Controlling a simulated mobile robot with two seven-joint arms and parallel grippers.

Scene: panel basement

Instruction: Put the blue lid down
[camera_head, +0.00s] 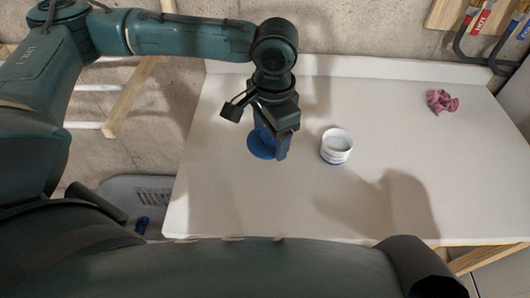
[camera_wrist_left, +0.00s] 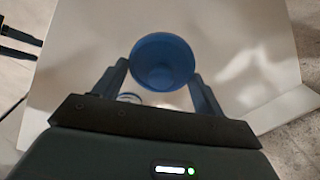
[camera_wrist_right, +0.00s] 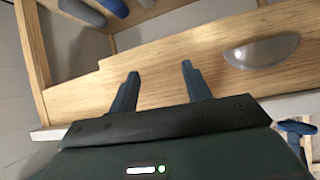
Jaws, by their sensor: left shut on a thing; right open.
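The blue lid (camera_head: 261,144) is round and shows below my left gripper (camera_head: 275,140) in the head view, over the left part of the white table. In the left wrist view the lid (camera_wrist_left: 162,62) sits between the two fingers of my left gripper (camera_wrist_left: 160,82), which is shut on its sides. I cannot tell whether the lid touches the tabletop. A white cup with a blue base (camera_head: 336,147) stands upright to the right of the lid, apart from it. My right gripper (camera_wrist_right: 157,85) is open and empty in front of a wooden board.
The white table (camera_head: 300,205) has clear room in front of and right of the cup. A crumpled pink cloth (camera_head: 441,101) lies at the back right. A grey bin (camera_head: 140,195) stands below the table's left edge. A silver handle (camera_wrist_right: 262,51) is on the wooden board.

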